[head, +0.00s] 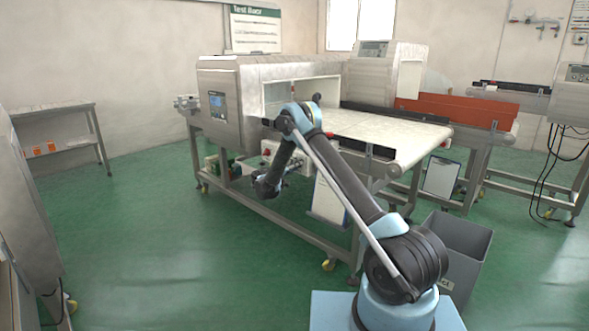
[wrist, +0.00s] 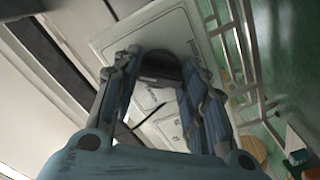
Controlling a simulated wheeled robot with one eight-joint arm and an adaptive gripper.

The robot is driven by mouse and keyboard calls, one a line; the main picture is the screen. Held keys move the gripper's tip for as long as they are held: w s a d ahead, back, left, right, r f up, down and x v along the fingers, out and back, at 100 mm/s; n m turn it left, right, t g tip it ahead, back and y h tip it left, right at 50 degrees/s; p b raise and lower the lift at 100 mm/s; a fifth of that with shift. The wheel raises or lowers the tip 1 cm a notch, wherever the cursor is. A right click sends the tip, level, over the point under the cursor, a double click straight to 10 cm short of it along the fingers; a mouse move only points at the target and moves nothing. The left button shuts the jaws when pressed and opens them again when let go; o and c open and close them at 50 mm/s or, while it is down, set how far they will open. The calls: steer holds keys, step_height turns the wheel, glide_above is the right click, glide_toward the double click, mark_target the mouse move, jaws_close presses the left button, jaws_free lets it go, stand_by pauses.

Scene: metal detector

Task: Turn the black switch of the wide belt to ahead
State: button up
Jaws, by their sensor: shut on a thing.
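The wide belt (head: 385,128) is the pale conveyor running out of the steel tunnel machine in the head view. Below its frame is a white control box (head: 270,147), partly covered by my arm. In the wrist view, my gripper (wrist: 158,72) has its blue fingers on both sides of the black switch (wrist: 160,68), shut on it. The switch sits on a white panel (wrist: 112,42) with printed labels. The fingers hide its sides, and I cannot read which position it points to. In the head view the switch is hidden.
A grey bin (head: 465,245) stands on the green floor right of my arm. A clipboard (head: 328,200) hangs under the belt frame. An orange-red sided conveyor (head: 455,110) is behind. A steel side table (head: 55,125) is at left. Floor at front left is clear.

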steer(key=shift+a+f+n, duration=0.1)
steer(key=shift+n, duration=4.15)
steer(key=shift+a+n, duration=0.1)
steer(key=shift+n, duration=4.15)
steer(key=o, duration=1.1)
steer(key=shift+d, duration=0.1)
steer(key=shift+c, duration=0.2)
steer(key=shift+s, duration=0.1)
steer(key=v, duration=1.1)
steer(key=shift+s+a, duration=0.25)
steer(key=shift+a, duration=0.1)
